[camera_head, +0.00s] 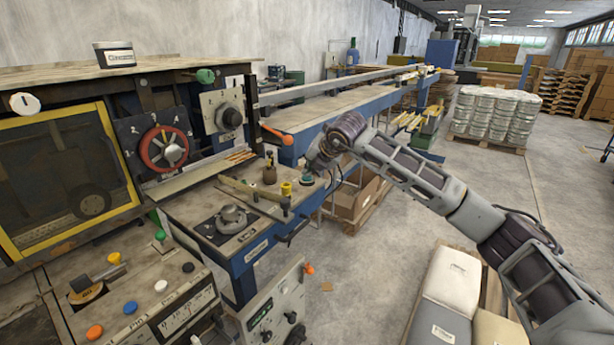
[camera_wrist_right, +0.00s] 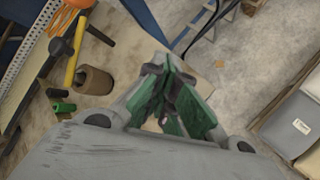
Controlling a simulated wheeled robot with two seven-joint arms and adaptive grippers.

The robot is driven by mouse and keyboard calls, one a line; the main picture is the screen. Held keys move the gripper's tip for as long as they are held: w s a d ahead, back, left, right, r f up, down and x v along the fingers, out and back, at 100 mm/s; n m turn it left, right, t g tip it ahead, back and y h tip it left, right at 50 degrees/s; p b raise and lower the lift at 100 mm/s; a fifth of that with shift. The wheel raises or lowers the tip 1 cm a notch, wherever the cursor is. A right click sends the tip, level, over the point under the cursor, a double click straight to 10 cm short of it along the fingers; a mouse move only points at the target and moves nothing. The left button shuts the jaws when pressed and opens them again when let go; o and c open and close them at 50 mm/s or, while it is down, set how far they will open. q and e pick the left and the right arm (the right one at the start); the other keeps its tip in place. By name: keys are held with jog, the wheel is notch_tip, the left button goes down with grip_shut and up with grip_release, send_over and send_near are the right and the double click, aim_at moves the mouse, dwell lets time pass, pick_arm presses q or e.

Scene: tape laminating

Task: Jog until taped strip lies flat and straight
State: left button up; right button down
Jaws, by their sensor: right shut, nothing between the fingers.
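A pale flat strip (camera_head: 186,180) lies along the machine's feed, below the red handwheel (camera_head: 163,148). From this distance I cannot tell whether it carries tape or lies fully flat. My right gripper (camera_head: 308,177) is at the right end of the blue-edged machine table, to the right of the strip and apart from it. In the right wrist view its green-padded fingers (camera_wrist_right: 178,112) are shut with nothing between them. Below the fingertips is a tan surface, partly hidden by the fingers. My left gripper is out of view.
A control panel (camera_head: 128,308) with coloured buttons stands at the lower left. Open floor lies behind.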

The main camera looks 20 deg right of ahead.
aim_at(310, 176)
jog(key=shift+r, duration=0.1)
dwell(0.5)
jog(key=shift+r, duration=0.8)
jog(key=shift+r+p, duration=0.15)
jog(key=shift+p, duration=0.15)
notch_tip(310, 176, up, 5)
jog(key=shift+f+p, duration=0.1)
jog(key=shift+p, duration=0.8)
